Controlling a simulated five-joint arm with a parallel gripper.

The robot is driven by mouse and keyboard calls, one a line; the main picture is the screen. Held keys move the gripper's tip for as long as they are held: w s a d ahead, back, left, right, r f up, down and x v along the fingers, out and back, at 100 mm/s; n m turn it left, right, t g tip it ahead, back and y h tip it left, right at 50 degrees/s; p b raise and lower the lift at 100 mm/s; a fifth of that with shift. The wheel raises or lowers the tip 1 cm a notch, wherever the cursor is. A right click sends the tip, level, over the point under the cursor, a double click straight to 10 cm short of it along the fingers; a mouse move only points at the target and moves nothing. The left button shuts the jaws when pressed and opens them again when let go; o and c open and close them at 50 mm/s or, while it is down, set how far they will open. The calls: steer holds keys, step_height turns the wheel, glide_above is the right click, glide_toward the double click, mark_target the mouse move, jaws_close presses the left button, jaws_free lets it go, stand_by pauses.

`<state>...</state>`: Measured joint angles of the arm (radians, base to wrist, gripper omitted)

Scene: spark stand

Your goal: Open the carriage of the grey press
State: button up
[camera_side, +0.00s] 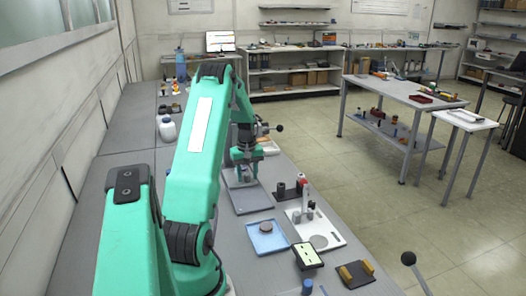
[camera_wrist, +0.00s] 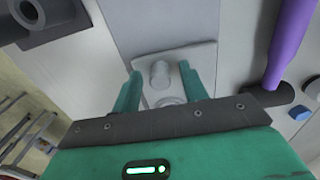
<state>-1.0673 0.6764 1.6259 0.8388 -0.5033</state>
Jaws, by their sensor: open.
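The grey press shows in the side view as a flat grey base plate (camera_side: 251,201) on the bench, with its upper part mostly hidden behind my arm and gripper. My gripper (camera_side: 243,168) is low over the back of this plate. In the wrist view a light grey block, seemingly the carriage (camera_wrist: 195,52), carries a rounded grey knob (camera_wrist: 160,73). My gripper's two teal fingers (camera_wrist: 158,80) are open, one on each side of the knob. I cannot tell whether they touch it. A round grey part (camera_wrist: 170,101) near the gripper body is partly hidden.
A lever with a black ball (camera_side: 278,128) stands close behind my gripper. A purple bar (camera_wrist: 291,35) and a dark cylinder (camera_wrist: 270,97) are at the right in the wrist view. A blue tray (camera_side: 266,237) and a white stand (camera_side: 325,232) sit nearer the camera.

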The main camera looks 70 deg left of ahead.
steer(key=shift+f, duration=0.1)
steer(key=shift+c, duration=0.4)
jaws_close()
steer(key=shift+w+d, duration=0.1)
steer(key=shift+d, duration=6.65)
steer(key=shift+o, duration=0.4)
jaws_free()
